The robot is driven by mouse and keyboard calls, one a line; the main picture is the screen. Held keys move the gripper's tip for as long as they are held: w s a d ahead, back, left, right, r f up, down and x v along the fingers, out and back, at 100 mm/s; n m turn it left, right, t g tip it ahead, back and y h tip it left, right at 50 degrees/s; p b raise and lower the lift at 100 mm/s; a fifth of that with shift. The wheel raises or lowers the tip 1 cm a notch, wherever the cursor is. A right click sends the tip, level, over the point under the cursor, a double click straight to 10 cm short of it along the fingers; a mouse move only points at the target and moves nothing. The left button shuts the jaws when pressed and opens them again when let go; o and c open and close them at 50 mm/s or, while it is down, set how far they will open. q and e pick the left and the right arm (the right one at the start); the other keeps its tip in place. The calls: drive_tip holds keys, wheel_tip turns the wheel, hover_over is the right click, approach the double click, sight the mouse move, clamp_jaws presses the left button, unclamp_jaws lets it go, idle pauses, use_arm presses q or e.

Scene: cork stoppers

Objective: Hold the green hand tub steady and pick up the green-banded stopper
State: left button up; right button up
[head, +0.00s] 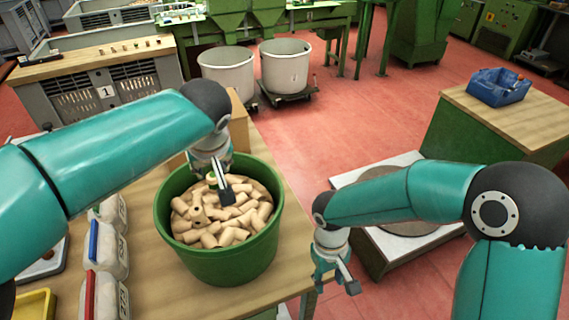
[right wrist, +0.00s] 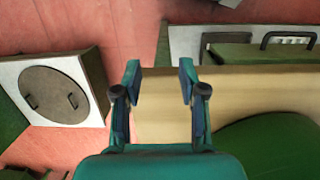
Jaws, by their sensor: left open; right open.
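The green hand tub (head: 222,268) stands on the wooden table, filled with plain cork stoppers. My left gripper (head: 224,190) is open and points down into the tub, just over the corks. A small piece with a green band (head: 211,178) shows beside its fingers; it looks like the green-banded stopper, but the gripper partly hides it. My right gripper (head: 335,280) is open and empty, to the right of the tub and apart from it, near the table's right edge. In the right wrist view its open fingers (right wrist: 160,80) show, with the tub's green side (right wrist: 270,148) at lower right.
Lidded containers (head: 106,255) and a yellow tray (head: 36,305) line the table's left side. A cardboard box (head: 238,122) stands behind the tub. A low platform with a round plate (head: 405,232) lies beyond my right arm. A blue crate (head: 498,87) sits on a bench at right.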

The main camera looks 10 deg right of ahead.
drive_tip(key=w+a+r+m+t, duration=0.1)
drive_tip(key=w+a+r+t, duration=0.1)
drive_tip(key=w+r, duration=0.35)
drive_tip(key=w+a+r+t, duration=0.1)
drive_tip(key=w+r, duration=0.2)
drive_tip(key=r, duration=0.5)
drive_tip(key=m+t+y, duration=0.1)
drive_tip(key=m+t, duration=0.1)
drive_tip(key=t, duration=0.1)
approach(276, 181)
drive_tip(key=shift+y, duration=0.3)
drive_tip(key=x, duration=1)
drive_tip(key=shift+d+f, duration=0.2)
drive_tip(key=shift+d, duration=0.05)
clamp_jaws()
